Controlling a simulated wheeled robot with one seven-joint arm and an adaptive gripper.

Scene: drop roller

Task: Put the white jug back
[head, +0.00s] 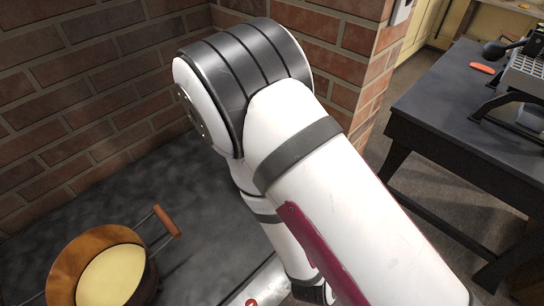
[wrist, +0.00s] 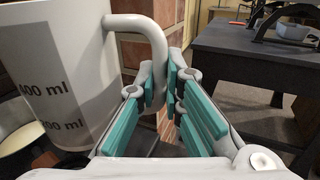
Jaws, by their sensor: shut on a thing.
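The white jug (wrist: 62,70) fills the left of the wrist view, close to the camera, with grey bands and dark "ml" markings on its side. Its curved white handle (wrist: 150,32) comes down between the fingertips of my gripper (wrist: 168,85). My gripper has teal pads and is shut on the handle, with the jug's body to the left of the fingers. In the head view my arm covers the middle, and neither the jug nor the fingers can be made out.
A copper-coloured pan (head: 68,262) with a pale yellow inside and a wooden handle stands on the dark counter (head: 185,215) at lower left. Brick walls (head: 90,80) rise behind it. A dark table (head: 450,100) at right bears an orange item (head: 482,68) and a machine (head: 525,75).

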